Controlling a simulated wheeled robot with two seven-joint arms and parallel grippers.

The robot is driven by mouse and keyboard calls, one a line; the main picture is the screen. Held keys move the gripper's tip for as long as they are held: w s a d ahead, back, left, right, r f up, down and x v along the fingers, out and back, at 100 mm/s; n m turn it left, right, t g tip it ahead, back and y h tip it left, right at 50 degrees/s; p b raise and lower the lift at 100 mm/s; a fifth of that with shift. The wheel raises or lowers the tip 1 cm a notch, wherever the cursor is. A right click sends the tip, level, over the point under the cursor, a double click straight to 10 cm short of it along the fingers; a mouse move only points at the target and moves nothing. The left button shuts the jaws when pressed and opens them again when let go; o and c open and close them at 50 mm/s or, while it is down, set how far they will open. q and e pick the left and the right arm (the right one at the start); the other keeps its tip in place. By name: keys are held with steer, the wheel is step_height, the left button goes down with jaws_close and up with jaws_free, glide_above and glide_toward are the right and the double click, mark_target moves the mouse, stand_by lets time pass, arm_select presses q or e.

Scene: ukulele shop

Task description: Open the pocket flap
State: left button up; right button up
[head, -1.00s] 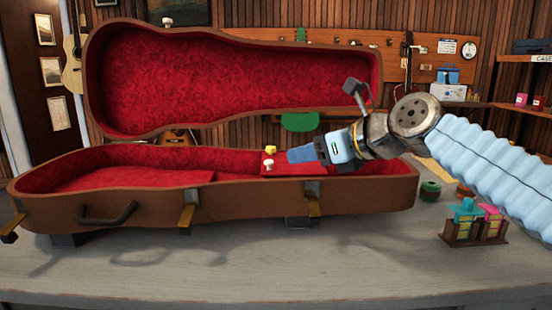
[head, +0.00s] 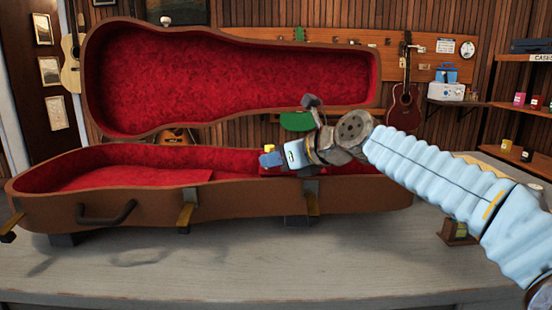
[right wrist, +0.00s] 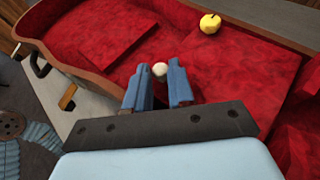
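The brown ukulele case (head: 150,212) stands with its lid up, and its inside is lined in red. A red flap panel (right wrist: 238,62) lies in the case in the right wrist view and looks closed. A yellow knob (right wrist: 210,23) sits near its far edge, and a small white knob (right wrist: 160,70) near the fingers. My right gripper (head: 270,158) reaches into the case from the right. Its blue fingers (right wrist: 158,86) are apart, with the white knob showing in the gap; I cannot tell whether they touch it. In the head view my arm and fingers hide the white knob. My left gripper is out of view.
The raised lid (head: 230,75) stands behind my right gripper. The front wall of the case, with its handle (head: 107,215) and latches (head: 187,212), is below it. The grey table (head: 260,270) is clear in front.

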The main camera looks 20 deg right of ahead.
jaws_close()
